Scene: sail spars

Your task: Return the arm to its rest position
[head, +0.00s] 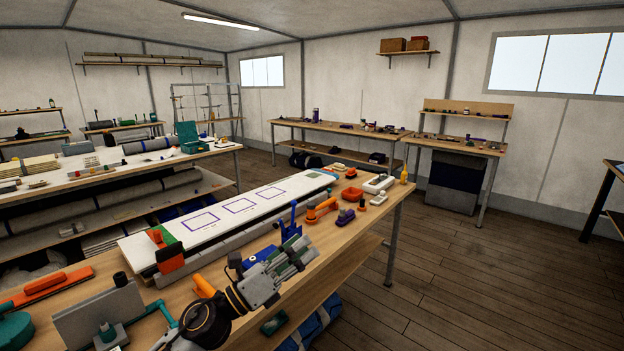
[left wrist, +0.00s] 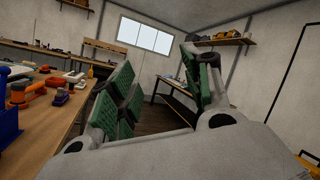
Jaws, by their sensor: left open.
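My left gripper (head: 300,250) is in the head view, above the near edge of the workbench, pointing away to the right. In the left wrist view its green-padded fingers (left wrist: 160,95) stand apart with nothing between them. My right gripper is not in view. The long white board (head: 220,215) with purple outlined rectangles lies on the bench beyond the left gripper. An orange and black clamp-like block (head: 168,252) stands at its near end.
Blue, orange and purple tools (head: 345,217) lie just beyond the gripper. A grey upright plate (head: 100,315) stands at the near left. The wooden floor (head: 450,270) to the right is clear.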

